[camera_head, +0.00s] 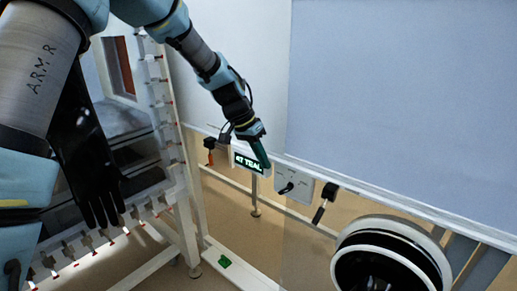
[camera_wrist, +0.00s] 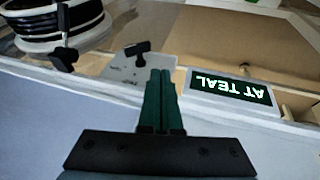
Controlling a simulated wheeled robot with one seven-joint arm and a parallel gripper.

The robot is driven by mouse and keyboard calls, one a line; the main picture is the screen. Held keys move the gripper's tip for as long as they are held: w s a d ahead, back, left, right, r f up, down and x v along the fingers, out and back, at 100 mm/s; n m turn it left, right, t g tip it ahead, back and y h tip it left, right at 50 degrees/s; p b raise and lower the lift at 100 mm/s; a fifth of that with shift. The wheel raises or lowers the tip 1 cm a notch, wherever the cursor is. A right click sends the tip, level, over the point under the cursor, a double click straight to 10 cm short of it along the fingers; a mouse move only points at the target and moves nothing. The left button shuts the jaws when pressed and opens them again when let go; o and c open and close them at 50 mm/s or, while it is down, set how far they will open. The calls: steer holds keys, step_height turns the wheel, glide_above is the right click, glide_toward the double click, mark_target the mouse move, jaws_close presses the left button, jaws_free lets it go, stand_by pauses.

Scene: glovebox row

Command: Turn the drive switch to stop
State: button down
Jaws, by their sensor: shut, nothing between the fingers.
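The drive switch appears to be the black knob (camera_head: 286,188) on a small grey plate (camera_head: 303,190) fixed to the rail. In the wrist view the knob (camera_wrist: 138,48) is a black T-shaped handle just beyond and left of the fingertips. Small marks on the plate are too blurred to read. My gripper (camera_head: 267,165) has green fingers pressed together, with nothing between them. It hangs left of the plate in the head view, in front of the display's right end. In the wrist view the fingertips (camera_wrist: 160,72) overlap the plate's edge; I cannot tell whether they touch it.
A lit display (camera_head: 247,162) reading "AT TEAL" sits left of the plate. A black-handled lever (camera_head: 324,202) hangs to its right. A large round black-and-white ring (camera_head: 390,255) is at lower right. A black glove (camera_head: 92,165) hangs at left. A green piece (camera_head: 224,262) lies low down.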

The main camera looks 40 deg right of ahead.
mark_target(285, 190)
steer(key=s+f, duration=0.1)
steer(key=f, duration=0.1)
steer(key=s+d+f+p, duration=0.1)
steer(key=f, duration=0.1)
steer(key=s+d+f, duration=0.1)
steer(key=f, duration=0.1)
steer(key=shift+s+p, duration=0.1)
steer(key=shift+p, duration=0.2)
steer(key=shift+f, duration=0.15)
steer(key=f+g+b, duration=0.1)
steer(key=b, duration=0.2)
steer(key=shift+f, duration=0.15)
steer(key=shift+r, duration=0.2)
steer(key=shift+r+p, duration=0.65)
steer(key=shift+r, duration=0.05)
